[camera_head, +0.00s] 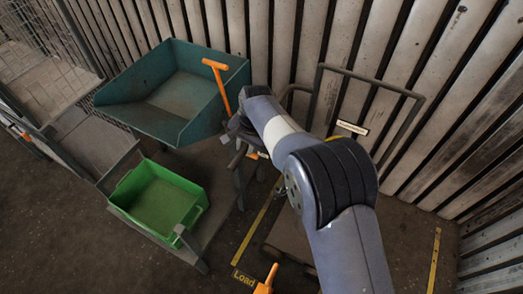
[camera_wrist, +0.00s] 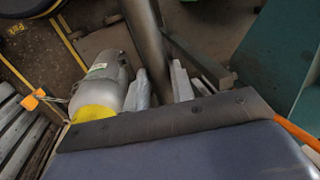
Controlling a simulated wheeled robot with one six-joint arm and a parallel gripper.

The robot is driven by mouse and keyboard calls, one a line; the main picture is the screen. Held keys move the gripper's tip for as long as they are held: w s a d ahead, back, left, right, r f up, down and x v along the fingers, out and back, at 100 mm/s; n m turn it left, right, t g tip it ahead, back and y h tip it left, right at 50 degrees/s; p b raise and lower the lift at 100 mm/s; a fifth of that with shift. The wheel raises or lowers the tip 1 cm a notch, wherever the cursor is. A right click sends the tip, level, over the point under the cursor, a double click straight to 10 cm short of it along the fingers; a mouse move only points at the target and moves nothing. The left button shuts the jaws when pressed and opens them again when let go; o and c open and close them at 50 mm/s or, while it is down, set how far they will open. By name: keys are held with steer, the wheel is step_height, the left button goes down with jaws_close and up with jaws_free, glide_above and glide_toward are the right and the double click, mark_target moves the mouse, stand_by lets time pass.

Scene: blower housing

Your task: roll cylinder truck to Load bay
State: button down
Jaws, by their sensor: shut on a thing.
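My gripper (camera_wrist: 160,88) is shut on a dark round tube (camera_wrist: 145,38), which looks like part of the cylinder truck's frame. A grey cylinder (camera_wrist: 108,72) with a yellow end lies beside the tube, left of my fingers in the wrist view. In the head view my arm hides the gripped place, and dark frame parts (camera_head: 240,172) show just below my wrist. The Load bay shows as yellow floor lettering (camera_head: 243,277) at the bottom, at the end of a yellow line. The truck's wheels are not clearly visible.
A teal hopper (camera_head: 128,88) and a cart with a green bin (camera_head: 160,200) stand left. A grey tubular frame (camera_head: 410,95) with a small label stands by the corrugated wall. An orange handle (camera_head: 265,281) rises at the bottom. Floor at the right is partly clear.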

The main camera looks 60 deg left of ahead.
steer(key=shift+s+a+p, duration=0.1)
steer(key=shift+s+a, duration=0.3)
steer(key=shift+a, duration=0.3)
steer(key=shift+s+a+p, duration=0.1)
steer(key=shift+s+a, duration=0.35)
steer(key=shift+a, duration=0.25)
steer(key=shift+s+a+p, duration=0.1)
steer(key=shift+s+a, duration=0.3)
steer(key=shift+a, duration=0.3)
steer(key=c, duration=1.2)
jaws_free()
steer(key=shift+c, duration=0.2)
step_height(320, 180, up, 11)
steer(key=w+d+b, duration=0.1)
steer(key=b, duration=0.1)
steer(key=shift+d+f, duration=0.2)
steer(key=shift+d, duration=0.2)
step_height(320, 180, down, 11)
steer(key=a+p, duration=0.1)
steer(key=p, duration=0.1)
steer(key=shift+s+a+r, duration=0.15)
steer(key=shift+s+a, duration=0.1)
steer(key=shift+s, duration=0.2)
